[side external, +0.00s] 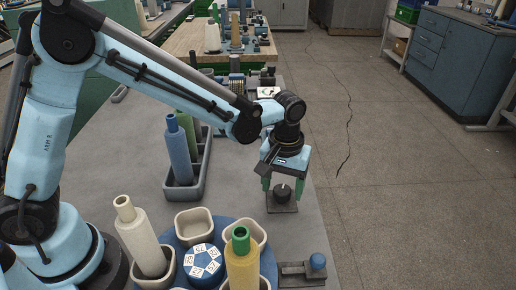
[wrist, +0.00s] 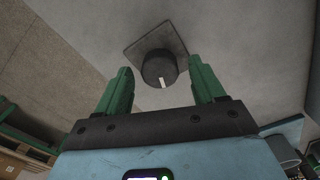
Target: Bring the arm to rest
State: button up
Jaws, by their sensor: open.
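My gripper (side external: 284,180) has two green fingers pointing down, spread apart with nothing held between them. It is at the right edge of the grey table, over a dark round knob (side external: 283,192) on a square dark plate (side external: 283,208). In the wrist view the knob (wrist: 159,69) shows between the fingertips, with a white mark on its side and a gap to each finger. I cannot tell exactly how far the fingertips reach down beside it. My arm stretches from the left over the table.
A grey tray (side external: 187,191) holds a blue cone (side external: 180,152) and a green one behind. In front, a blue round carrier (side external: 190,246) has pale cups, a cream cone (side external: 142,236) and a yellow cone (side external: 242,265). A blue-knobbed lever (side external: 318,262) is at front right. Open floor lies right.

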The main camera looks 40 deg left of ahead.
jog(key=shift+r, duration=0.65)
jog(key=shift+c, duration=0.3)
